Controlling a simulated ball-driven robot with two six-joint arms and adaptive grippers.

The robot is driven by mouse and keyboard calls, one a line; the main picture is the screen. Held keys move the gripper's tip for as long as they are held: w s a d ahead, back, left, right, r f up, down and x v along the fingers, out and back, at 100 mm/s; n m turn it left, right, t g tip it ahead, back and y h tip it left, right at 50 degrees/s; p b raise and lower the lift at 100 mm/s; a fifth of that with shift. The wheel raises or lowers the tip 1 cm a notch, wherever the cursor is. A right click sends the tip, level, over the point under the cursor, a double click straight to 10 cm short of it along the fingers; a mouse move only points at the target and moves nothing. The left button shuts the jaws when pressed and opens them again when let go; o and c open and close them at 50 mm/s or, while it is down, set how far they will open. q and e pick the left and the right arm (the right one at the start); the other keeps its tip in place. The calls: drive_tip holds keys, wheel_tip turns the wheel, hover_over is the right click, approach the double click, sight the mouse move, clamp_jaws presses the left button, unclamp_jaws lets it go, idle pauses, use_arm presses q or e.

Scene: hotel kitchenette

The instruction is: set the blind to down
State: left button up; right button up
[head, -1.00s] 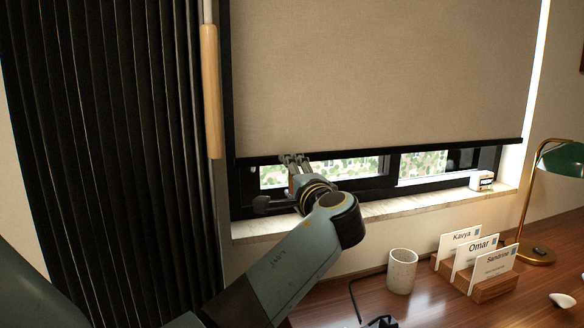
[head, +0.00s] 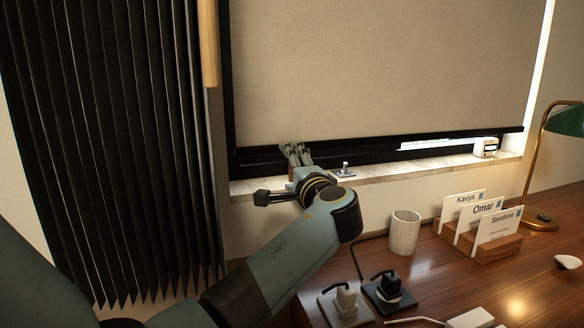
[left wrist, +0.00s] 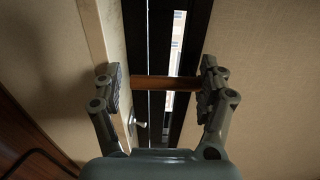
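The beige roller blind (head: 380,70) covers most of the window in the head view. Its dark bottom rail (head: 460,135) hangs just above the sill, with a thin bright slit of glass below it at the right. My left gripper (head: 293,152) is at the rail's left part, just above the sill. In the left wrist view, my left gripper (left wrist: 162,85) is open, its fingers wide apart. A brown bar (left wrist: 165,83) lies between them; whether a finger touches it I cannot tell. The blind cloth (left wrist: 265,70) is at the right there. My right gripper is not in view.
The pale sill (head: 400,165) holds a small metal fitting (head: 345,170) and a small white box (head: 486,148). Below, the desk holds a speckled cup (head: 405,232), name cards (head: 483,222), plugs (head: 388,288) and a green lamp (head: 567,121). A black curtain (head: 110,150) hangs left.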

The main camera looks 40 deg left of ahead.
use_arm(q)
drive_tip(key=shift+o, duration=1.1)
drive_tip(key=shift+f, duration=0.15)
drive_tip(key=shift+o, duration=0.3)
drive_tip(key=v, duration=0.7)
drive_tip(key=shift+s+d, duration=0.15)
drive_tip(key=shift+d, duration=0.1)
